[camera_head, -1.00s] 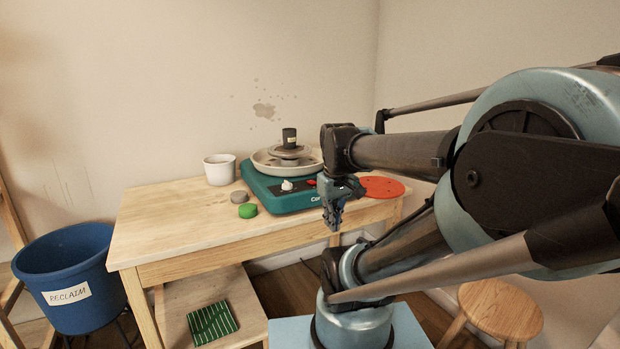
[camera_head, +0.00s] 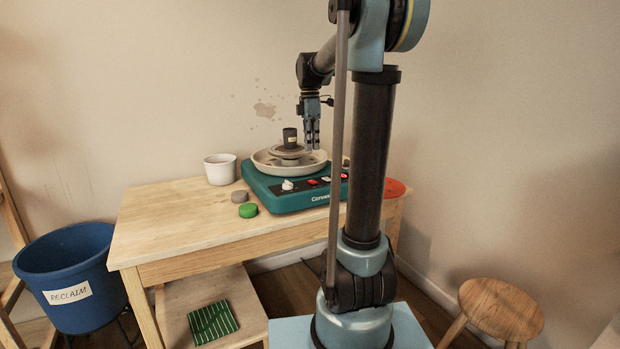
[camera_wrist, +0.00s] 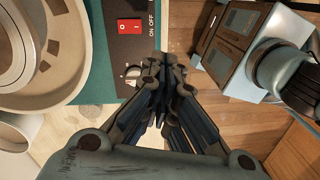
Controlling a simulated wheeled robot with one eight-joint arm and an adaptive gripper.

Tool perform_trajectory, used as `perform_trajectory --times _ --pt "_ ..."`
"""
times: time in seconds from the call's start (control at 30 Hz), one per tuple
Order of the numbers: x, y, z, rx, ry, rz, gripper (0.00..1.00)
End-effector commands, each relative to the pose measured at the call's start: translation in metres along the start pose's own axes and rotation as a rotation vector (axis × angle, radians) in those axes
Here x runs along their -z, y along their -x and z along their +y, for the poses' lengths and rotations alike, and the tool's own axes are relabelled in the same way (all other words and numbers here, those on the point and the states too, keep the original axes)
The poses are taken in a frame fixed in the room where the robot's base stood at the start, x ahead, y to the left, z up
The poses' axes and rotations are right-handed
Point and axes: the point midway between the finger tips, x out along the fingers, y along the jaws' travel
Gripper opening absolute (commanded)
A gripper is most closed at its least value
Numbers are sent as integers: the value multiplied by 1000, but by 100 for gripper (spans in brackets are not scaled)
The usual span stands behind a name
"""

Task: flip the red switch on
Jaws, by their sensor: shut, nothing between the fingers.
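The red switch (camera_head: 312,182) is on the dark front panel of a teal pottery wheel base (camera_head: 300,199). In the wrist view the red switch (camera_wrist: 130,26) sits beside ON and OFF lettering; I cannot tell which way it is tipped. A white knob (camera_head: 287,185) is left of the switch and also shows in the wrist view (camera_wrist: 132,72). My gripper (camera_head: 313,147) points down above the right side of the wheel's pan, higher than the switch and apart from it. It is shut and empty; its fingers (camera_wrist: 168,75) meet in the wrist view.
A cream splash pan (camera_head: 262,163) holds the wheel head and a dark cup (camera_head: 290,137). A white pot (camera_head: 219,169), a grey disc (camera_head: 239,196) and a green disc (camera_head: 248,210) stand left. A red disc (camera_head: 394,188) lies right, partly behind my arm. The wooden table's (camera_head: 180,222) left is clear.

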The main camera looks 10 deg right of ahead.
Motion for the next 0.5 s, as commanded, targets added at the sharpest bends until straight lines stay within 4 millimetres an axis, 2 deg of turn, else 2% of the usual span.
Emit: perform_trajectory --times 0.03,0.2,0.33,0.5 --pt "0 3 14 9 49 0 0" --pt "0 7 40 30 176 1 0" --pt "0 8 49 38 219 2 0" --pt "0 8 50 39 228 2 0"
